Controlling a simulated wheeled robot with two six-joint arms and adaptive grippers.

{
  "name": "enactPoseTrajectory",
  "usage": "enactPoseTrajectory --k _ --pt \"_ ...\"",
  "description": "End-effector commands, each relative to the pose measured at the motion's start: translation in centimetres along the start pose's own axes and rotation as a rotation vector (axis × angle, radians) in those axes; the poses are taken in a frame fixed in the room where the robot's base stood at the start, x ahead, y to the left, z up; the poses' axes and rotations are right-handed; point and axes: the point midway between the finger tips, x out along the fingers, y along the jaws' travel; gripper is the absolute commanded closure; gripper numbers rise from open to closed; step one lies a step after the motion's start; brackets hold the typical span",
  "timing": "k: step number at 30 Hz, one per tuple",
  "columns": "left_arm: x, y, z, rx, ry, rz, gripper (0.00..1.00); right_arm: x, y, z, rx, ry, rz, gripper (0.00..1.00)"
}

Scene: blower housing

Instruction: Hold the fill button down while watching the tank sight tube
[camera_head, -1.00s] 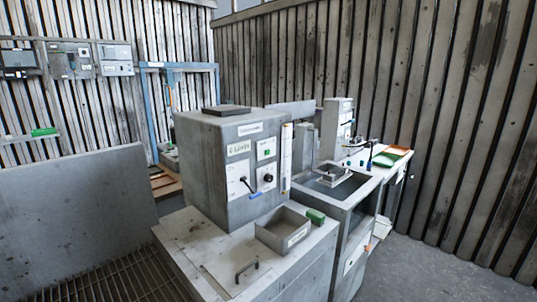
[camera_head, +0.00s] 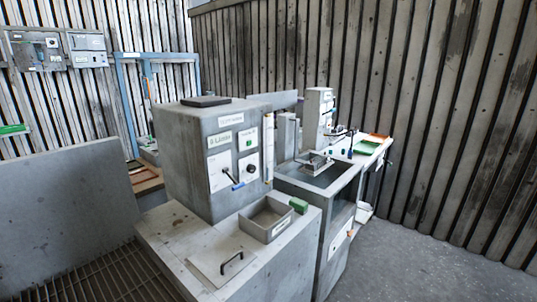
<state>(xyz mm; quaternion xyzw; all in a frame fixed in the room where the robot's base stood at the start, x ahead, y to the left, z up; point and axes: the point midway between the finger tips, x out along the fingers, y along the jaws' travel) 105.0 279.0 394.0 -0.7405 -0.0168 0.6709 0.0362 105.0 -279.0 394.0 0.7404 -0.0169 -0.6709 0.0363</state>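A grey tank box (camera_head: 190,150) stands on a concrete-grey cabinet. Its front carries white labelled plates, a small green button (camera_head: 250,142), a black knob (camera_head: 251,169) and a lever with a blue handle (camera_head: 238,185). A pale vertical sight tube (camera_head: 268,147) is mounted at the right edge of the front; its level is too small to read. The button's label is not legible, so I cannot tell if it is the fill button. Neither of my grippers shows in the view.
A grey open tray (camera_head: 266,221) and a green block (camera_head: 299,206) sit on the cabinet top, by a black handle (camera_head: 232,263). A sink-like basin (camera_head: 322,178) and a bench with a green tray (camera_head: 367,147) stand behind right. Floor at right (camera_head: 420,255) is clear.

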Motion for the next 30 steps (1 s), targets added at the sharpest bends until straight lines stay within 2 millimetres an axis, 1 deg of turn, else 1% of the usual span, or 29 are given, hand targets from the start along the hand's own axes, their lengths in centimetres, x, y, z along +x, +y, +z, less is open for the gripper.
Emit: enactPoseTrajectory --k 4,5,12,13,14,30 --pt "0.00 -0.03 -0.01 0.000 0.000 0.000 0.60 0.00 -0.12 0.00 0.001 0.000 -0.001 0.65" --pt "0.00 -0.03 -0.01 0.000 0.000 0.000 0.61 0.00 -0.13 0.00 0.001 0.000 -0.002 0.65" --pt "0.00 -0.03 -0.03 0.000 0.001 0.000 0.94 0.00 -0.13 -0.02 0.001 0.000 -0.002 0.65" --pt "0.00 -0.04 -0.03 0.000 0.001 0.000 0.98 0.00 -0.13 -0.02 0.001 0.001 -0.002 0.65" --pt "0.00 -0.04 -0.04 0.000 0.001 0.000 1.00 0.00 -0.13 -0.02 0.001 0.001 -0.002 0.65" --pt "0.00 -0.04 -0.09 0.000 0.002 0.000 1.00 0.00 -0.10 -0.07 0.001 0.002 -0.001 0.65"
